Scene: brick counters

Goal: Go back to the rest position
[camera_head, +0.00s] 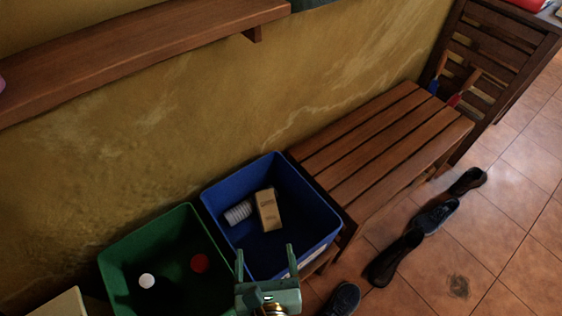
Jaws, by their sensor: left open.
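My left gripper (266,262) shows at the bottom middle, its two greenish fingers pointing up the picture and spread apart. It is open, with nothing between the fingers. It overlaps the near edge of a blue bin (325,224) in the picture and stands just right of a green bin (120,262). I cannot tell how high above the bins it is. Inside the blue bin lie a tan box (268,209) and a pale ribbed cylinder (238,212). My right gripper is out of view.
The green bin holds a white round item (147,281) and a red one (199,263). A slatted wooden bench (385,140) stands right of the blue bin. Several dark shoes (395,258) lie on the tiled floor (470,245). A wooden shelf (130,50) juts from the wall above.

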